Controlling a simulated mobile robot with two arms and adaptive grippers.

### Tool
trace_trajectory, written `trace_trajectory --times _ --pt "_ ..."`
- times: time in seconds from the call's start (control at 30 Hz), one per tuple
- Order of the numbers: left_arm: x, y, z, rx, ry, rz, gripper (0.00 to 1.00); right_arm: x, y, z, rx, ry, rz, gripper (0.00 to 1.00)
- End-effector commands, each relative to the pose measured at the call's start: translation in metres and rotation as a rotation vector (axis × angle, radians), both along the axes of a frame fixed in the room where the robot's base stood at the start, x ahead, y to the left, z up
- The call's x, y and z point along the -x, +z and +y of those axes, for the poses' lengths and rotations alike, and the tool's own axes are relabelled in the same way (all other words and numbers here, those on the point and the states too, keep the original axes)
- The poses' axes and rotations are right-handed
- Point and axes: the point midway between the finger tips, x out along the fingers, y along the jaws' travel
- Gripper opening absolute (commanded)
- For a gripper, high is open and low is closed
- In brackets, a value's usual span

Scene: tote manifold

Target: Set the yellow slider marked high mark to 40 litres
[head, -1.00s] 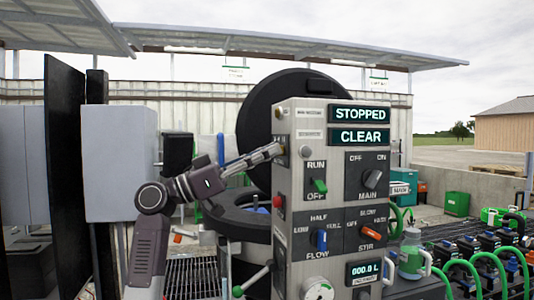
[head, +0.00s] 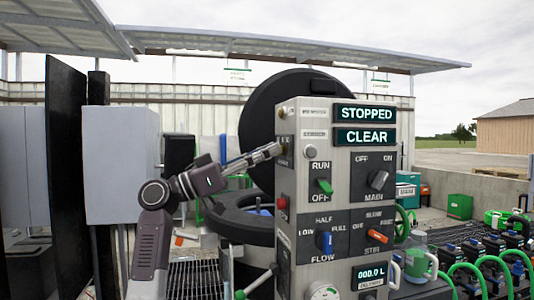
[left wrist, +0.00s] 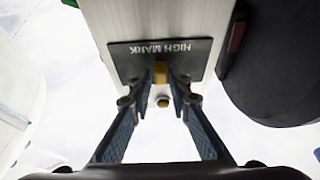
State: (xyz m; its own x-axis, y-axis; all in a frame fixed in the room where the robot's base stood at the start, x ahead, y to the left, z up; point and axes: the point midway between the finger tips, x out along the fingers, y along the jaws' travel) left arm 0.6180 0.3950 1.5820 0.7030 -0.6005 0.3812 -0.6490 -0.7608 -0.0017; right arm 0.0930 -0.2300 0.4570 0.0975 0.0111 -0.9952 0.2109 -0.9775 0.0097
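The control panel (head: 343,216) stands in front of me. The high mark plate (left wrist: 190,50) shows upside down in the left wrist view, on the panel's pale side. The yellow slider (left wrist: 160,72) sticks out at this plate, between the fingertips of my left gripper (left wrist: 160,78). The fingers converge close on both sides of it and look shut on it. In the head view my left gripper (head: 268,152) reaches the panel's left side, where the slider's scale is hidden. My right gripper is out of view.
The panel face has a green run switch (head: 325,186), a blue flow knob (head: 327,242) and an orange stir knob (head: 376,236). A red button (head: 282,203) sits on its left side below my gripper. A round black lid (head: 262,112) stands close behind the panel.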

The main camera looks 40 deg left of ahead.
Motion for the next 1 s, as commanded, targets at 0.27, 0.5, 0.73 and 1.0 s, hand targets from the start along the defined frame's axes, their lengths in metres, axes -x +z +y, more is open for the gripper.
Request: trace_trajectory --times 0.27,0.5,0.73,1.0 --pt "0.0 0.0 0.0 0.001 0.0 -0.001 0.3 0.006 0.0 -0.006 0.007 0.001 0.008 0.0" --pt "0.009 -0.005 0.009 0.001 0.002 0.0 0.3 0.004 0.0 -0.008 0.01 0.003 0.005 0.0" --pt "0.041 -0.024 0.037 0.001 0.003 0.002 0.3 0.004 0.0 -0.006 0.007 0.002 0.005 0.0" --pt "0.075 -0.042 0.066 0.001 0.001 0.001 0.3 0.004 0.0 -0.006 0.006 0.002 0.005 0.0"
